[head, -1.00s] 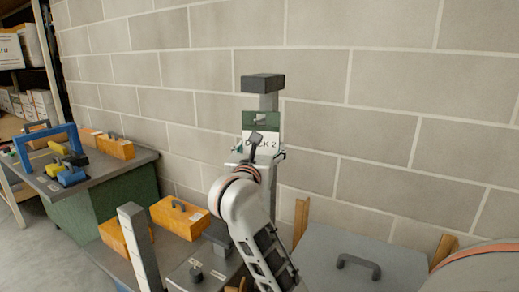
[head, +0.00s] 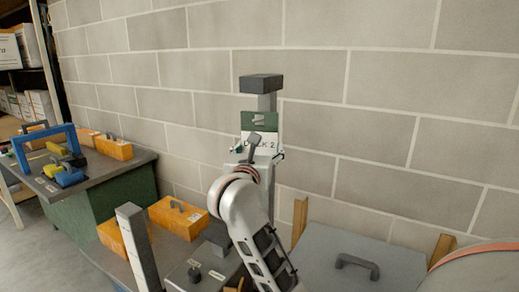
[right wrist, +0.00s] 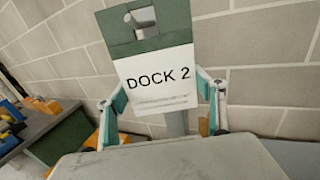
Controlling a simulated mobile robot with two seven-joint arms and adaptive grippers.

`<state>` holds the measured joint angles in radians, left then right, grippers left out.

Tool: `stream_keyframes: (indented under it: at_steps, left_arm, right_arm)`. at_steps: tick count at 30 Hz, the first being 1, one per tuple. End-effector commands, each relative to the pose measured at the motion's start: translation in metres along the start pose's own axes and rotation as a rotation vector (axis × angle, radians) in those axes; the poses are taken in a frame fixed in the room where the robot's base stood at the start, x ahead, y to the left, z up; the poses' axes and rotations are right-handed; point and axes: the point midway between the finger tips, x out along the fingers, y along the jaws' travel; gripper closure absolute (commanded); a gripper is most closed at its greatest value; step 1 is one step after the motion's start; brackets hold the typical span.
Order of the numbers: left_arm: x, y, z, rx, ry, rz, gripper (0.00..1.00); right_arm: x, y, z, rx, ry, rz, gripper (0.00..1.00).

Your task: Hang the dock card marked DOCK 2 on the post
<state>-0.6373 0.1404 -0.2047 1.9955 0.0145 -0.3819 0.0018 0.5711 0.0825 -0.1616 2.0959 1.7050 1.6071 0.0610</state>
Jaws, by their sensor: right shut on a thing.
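The DOCK 2 card (head: 261,140) is white with a green top that has a cut-out; it hangs upright in front of the grey post (head: 266,103) with its dark square cap (head: 261,83). In the right wrist view the card (right wrist: 155,78) faces me, slightly tilted. My right gripper (head: 261,153) is shut on the card's two side edges; its fingers (right wrist: 163,110) also show in the wrist view. Part of the post (right wrist: 176,122) shows below the card. I cannot tell whether the cut-out touches anything on the post. My left gripper is out of view.
A block wall (head: 400,100) stands close behind the post. Orange cases (head: 178,217) and a short grey upright (head: 138,245) are on the left of the bench. A grey lidded box (head: 350,268) is at the right. A green-sided table (head: 95,205) stands farther left.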

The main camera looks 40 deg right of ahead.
Motion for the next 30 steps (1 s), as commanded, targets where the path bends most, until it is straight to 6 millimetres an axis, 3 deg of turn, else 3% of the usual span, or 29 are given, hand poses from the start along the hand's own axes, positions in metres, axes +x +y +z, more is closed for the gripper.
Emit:
stream_keyframes:
  at_steps: [30]
  left_arm:
    - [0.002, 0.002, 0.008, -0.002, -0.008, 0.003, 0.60]
  right_arm:
    - [0.001, -0.001, -0.010, 0.000, 0.000, 0.000, 0.53]
